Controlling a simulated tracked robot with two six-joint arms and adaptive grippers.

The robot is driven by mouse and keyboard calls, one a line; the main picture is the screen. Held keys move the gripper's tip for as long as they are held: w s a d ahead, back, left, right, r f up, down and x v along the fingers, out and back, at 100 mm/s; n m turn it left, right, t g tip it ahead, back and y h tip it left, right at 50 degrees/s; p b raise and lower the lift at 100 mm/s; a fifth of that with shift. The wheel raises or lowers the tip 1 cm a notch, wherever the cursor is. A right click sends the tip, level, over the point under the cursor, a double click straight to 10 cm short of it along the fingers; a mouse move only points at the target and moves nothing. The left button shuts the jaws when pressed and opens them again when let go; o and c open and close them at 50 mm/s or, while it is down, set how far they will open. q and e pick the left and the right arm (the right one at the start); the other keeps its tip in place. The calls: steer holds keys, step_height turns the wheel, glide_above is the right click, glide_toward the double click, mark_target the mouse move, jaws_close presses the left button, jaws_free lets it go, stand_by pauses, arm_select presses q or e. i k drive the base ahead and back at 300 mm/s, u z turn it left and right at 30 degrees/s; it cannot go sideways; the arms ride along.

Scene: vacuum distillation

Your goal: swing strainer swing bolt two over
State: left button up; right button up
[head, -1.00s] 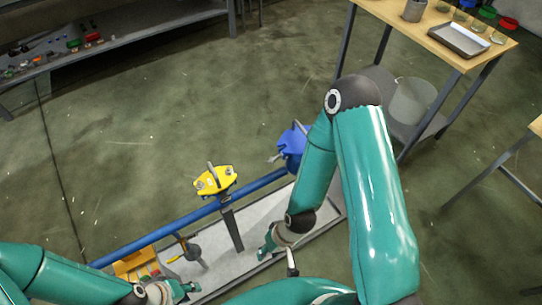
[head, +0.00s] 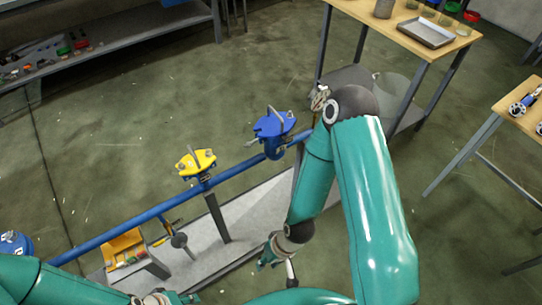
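A blue body with a lid and a metal bar on top (head: 272,128) sits on the blue pipe, left of my right elbow. A yellow lidded body with a metal bar (head: 197,163) sits on the same pipe further left. I cannot tell for sure which is the strainer, and the swing bolts are too small to tell apart. My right gripper (head: 268,258) points down-left, below and apart from both bodies; its fingers are small and unclear. My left gripper (head: 183,298) is at the bottom edge, partly cut off, its opening unclear.
The blue pipe (head: 118,228) runs diagonally over a grey skid (head: 262,207). A yellow tray (head: 122,247) stands at lower left. A metal fitting (head: 320,97) shows behind my right elbow. A wooden table (head: 385,20) is at upper right, a shelf (head: 125,32) at upper left. Floor beyond the pipe is clear.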

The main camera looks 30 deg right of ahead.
mark_target(256, 140)
steer(key=z, duration=0.05)
steer(key=k, duration=1.05)
steer(key=z, duration=0.4)
steer(key=i, duration=1)
steer(key=u, duration=0.05)
